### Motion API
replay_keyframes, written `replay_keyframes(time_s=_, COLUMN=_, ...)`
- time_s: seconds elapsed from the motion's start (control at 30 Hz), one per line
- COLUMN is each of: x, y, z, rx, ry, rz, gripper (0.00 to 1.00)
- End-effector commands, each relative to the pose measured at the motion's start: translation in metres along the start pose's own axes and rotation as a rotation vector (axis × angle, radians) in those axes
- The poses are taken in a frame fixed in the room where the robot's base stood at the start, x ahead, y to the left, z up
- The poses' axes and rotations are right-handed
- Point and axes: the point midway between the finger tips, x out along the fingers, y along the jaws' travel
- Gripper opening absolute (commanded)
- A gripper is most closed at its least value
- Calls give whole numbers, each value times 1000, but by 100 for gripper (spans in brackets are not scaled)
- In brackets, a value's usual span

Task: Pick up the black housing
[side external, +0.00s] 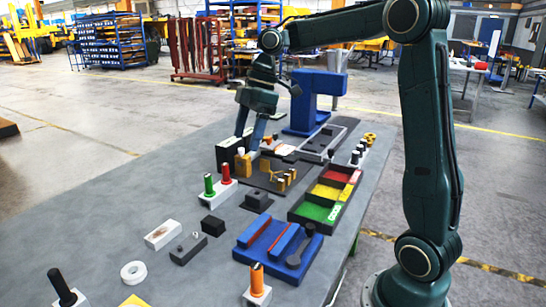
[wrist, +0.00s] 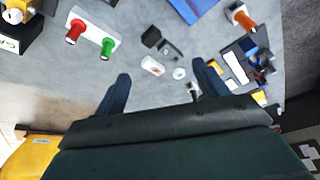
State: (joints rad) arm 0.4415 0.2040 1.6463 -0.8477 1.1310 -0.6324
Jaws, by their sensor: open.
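A small black block (side external: 212,226), the likeliest match for the black housing, stands on the grey table left of the blue tray in the side external view. It also shows in the wrist view (wrist: 152,37), beyond my fingertips. A larger dark box (side external: 229,152) stands close to my gripper in the side external view, so I cannot be sure which is the housing. My gripper (side external: 248,141) points down near the far part of the table. In the wrist view my gripper (wrist: 163,78) is open, with nothing between its fingers.
A white base with red and green handles (side external: 220,187) stands beyond the block. A dark grey block (side external: 188,248), a white block (side external: 162,235) and a white ring (side external: 133,272) lie nearby. The blue tray (side external: 246,254) is to the right.

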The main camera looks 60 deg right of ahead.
Motion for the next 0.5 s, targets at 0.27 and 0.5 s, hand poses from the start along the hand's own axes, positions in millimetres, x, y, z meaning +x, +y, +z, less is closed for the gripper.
replay_keyframes(time_s=0.27, x=22, y=56, z=39, rx=-206, ry=13, rz=-82, gripper=73)
replay_keyframes(time_s=0.5, x=44, y=93, z=84, rx=-388, ry=36, rz=-141, gripper=73)
